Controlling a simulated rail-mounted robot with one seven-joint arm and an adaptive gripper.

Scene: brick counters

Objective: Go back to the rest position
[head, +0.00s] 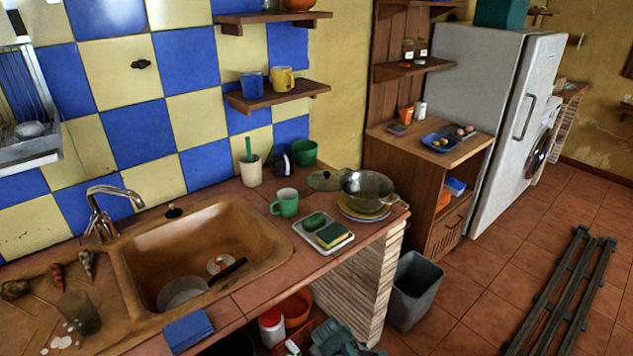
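The view shows a brick counter (240,205) with a brown sink (150,247). In the sink lie a translucent bowl (183,293) and a dark-handled utensil (228,271).
On the counter stand a green mug (285,203), a sponge tray (323,242), a colander (368,190) and a glass (78,312). Shelves (277,96) hang above. A grey bin (415,290) and dark floor rails (560,295) are at right, with open tiles between.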

